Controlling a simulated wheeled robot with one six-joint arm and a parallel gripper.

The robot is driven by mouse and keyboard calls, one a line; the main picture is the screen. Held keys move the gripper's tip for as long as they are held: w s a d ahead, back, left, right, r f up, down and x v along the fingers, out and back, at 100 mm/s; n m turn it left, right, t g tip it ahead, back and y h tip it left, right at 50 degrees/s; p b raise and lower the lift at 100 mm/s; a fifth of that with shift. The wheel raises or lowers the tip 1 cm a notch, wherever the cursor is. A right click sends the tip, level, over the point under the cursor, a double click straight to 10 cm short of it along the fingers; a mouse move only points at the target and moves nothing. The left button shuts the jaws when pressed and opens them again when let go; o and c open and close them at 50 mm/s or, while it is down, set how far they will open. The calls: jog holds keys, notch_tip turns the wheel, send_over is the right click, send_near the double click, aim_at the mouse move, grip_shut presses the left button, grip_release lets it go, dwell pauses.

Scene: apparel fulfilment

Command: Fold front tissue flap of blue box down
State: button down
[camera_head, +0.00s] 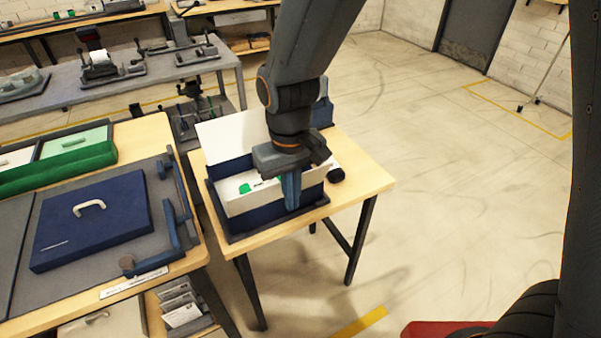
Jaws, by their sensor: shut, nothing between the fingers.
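The open blue box (262,218) stands in a dark tray on a small wooden table. A white tissue flap (250,203) stands up along its front side, above the blue front wall. A larger white flap (232,133) stands upright at the back. Inside the box, white and green contents show in part. My gripper (291,190) is shut and empty, pointing down at the front right of the box, in front of the front flap. It hides part of the flap and box wall. Whether the fingers touch the flap cannot be told.
A blue lid with a pale handle (92,227) lies on a grey mat on the left table. A green tray (60,168) sits behind it. A small black object (336,174) is right of the box. The small table's right side (365,180) is clear.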

dwell(0.5)
jog(key=w+a, duration=0.8)
jog(key=w, duration=0.5)
jog(key=shift+w+a, duration=0.15)
jog(key=shift+w, duration=0.1)
dwell(0.4)
jog(key=shift+f, duration=0.15)
jog(key=shift+f+b, duration=0.95)
jog(key=shift+f, duration=1.7)
notch_tip(320, 180, up, 8)
jog(key=p, duration=0.5)
jog(key=shift+p, duration=0.3)
